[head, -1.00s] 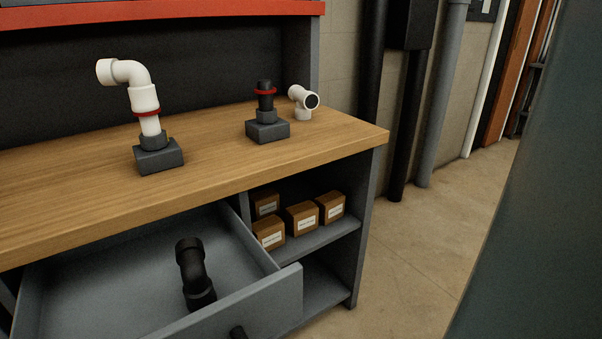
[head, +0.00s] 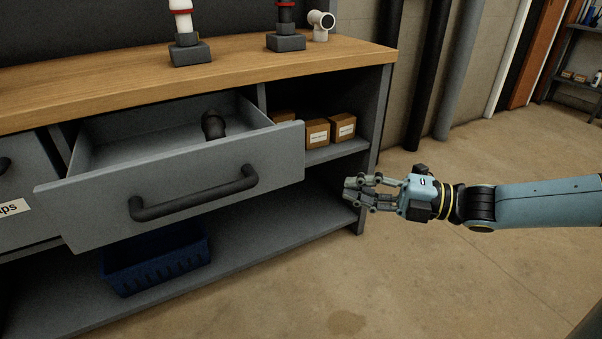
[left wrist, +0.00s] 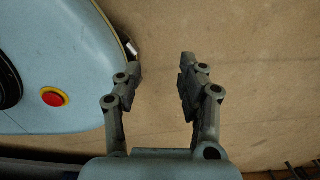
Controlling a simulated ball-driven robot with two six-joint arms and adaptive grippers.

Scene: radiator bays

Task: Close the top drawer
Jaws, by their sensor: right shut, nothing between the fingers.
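The top drawer (head: 215,180) is a grey drawer with a dark bar handle (head: 195,195). It stands pulled out from under the wooden worktop in the head view. A black pipe elbow (head: 212,125) lies inside it. My right gripper (head: 352,191) is shut and empty, to the right of the drawer front and apart from it, in front of the open shelves. My left gripper (left wrist: 160,68) shows only in the left wrist view; its fingers are apart with nothing between them, above the floor.
The worktop (head: 120,90) bears pipe fittings on dark blocks. Small cardboard boxes (head: 317,132) sit on the shelf right of the drawer. A blue basket (head: 155,262) stands on the bottom shelf. Another drawer front (head: 22,190) is at the left. The floor on the right is clear.

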